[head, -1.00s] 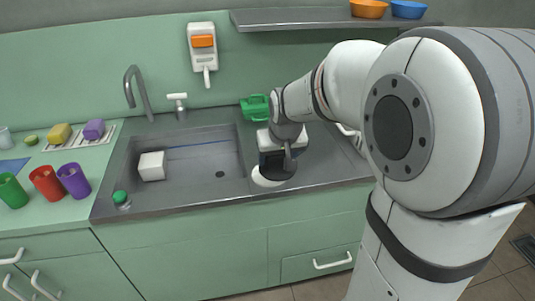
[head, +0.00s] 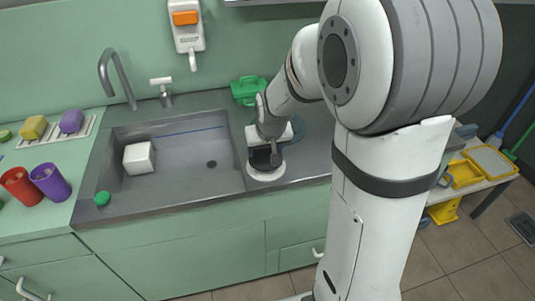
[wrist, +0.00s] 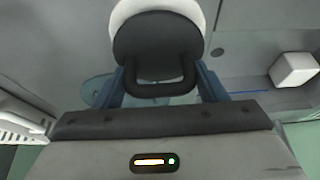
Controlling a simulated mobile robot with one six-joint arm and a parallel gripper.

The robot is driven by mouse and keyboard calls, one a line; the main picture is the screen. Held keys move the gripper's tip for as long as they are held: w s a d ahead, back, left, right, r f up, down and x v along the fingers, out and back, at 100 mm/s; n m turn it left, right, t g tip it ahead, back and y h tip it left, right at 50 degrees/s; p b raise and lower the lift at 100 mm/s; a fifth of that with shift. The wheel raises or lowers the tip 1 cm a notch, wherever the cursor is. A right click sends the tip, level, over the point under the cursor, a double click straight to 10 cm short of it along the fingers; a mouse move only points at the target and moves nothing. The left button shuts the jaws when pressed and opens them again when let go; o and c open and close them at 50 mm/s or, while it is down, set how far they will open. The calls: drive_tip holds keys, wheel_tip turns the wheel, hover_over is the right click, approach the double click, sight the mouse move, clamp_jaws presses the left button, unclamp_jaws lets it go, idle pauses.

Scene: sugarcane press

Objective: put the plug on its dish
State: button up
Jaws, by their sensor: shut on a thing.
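The plug (wrist: 158,38) is a dark round piece with a black loop handle and a white round underside. My gripper (head: 268,152) is shut on its handle; in the wrist view the blue-grey fingers (wrist: 162,88) stand on either side of it. In the head view the plug's white edge (head: 266,174) shows near the front of the steel top, right of the basin. I cannot tell its height above the steel. A flat teal round dish (head: 320,128) lies behind and to the right, partly hidden by my arm; part of it shows in the wrist view (wrist: 97,90).
The sink basin (head: 185,178) is to the left, with a white block (head: 138,158) and a dark drain hole (head: 211,164). A green box (head: 247,91) stands behind my gripper. A small green round thing (head: 102,198) is at the front left corner. Cups stand further left.

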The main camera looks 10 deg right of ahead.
wheel_tip(320, 180, down, 2)
drive_tip(key=shift+f, duration=0.2)
drive_tip(key=shift+r, duration=0.1)
drive_tip(key=o, duration=1)
